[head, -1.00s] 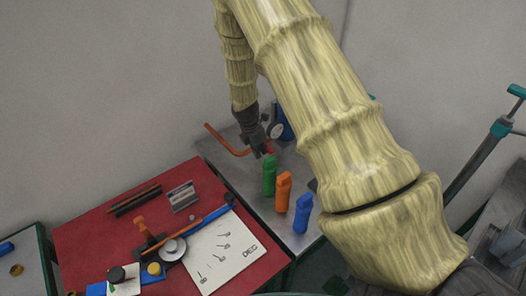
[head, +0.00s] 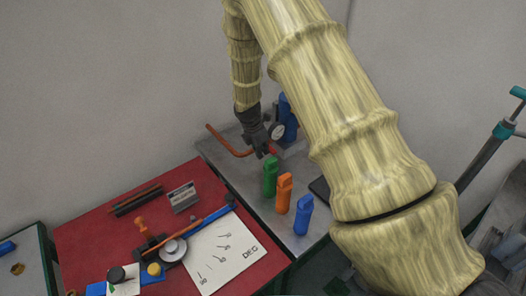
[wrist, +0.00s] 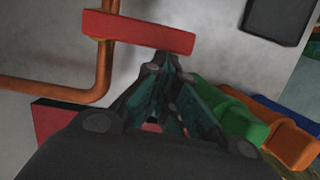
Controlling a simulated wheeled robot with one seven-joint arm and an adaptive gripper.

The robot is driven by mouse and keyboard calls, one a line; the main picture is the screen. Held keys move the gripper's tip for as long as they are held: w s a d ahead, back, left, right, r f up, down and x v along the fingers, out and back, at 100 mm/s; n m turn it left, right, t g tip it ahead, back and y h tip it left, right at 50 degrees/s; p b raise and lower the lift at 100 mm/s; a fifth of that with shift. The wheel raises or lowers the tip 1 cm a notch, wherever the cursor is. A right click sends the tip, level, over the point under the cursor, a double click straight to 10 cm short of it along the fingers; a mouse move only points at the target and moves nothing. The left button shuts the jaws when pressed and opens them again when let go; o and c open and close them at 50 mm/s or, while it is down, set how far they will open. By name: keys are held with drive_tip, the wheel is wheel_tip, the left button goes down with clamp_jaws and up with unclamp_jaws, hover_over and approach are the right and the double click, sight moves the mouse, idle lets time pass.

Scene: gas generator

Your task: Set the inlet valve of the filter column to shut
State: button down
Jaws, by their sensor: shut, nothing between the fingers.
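The red valve handle (wrist: 140,30) is a flat bar at the top of the wrist view, lying almost level with a slight tilt, close to the orange pipe (wrist: 104,70). In the head view only a bit of the red handle (head: 273,151) shows beside my gripper (head: 265,153). The blue column (head: 288,120) stands behind, partly covered by my arm, with a round gauge (head: 276,131) in front. My gripper (wrist: 168,66) is shut and empty. In the wrist view its fingertips are just below the red bar; whether they touch it I cannot tell.
Green (head: 270,177), orange (head: 283,195) and blue (head: 303,216) bottles stand in a row on the grey table close to my gripper. A dark flat object (head: 319,188) lies to their right. The red table (head: 85,235) at left holds tools and a sheet.

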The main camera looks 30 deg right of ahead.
drive_tip(key=a+r+b, duration=0.3)
drive_tip(key=a+r, duration=0.3)
drive_tip(key=r, duration=0.4)
drive_tip(key=shift+s+a, duration=0.3)
idle(0.4)
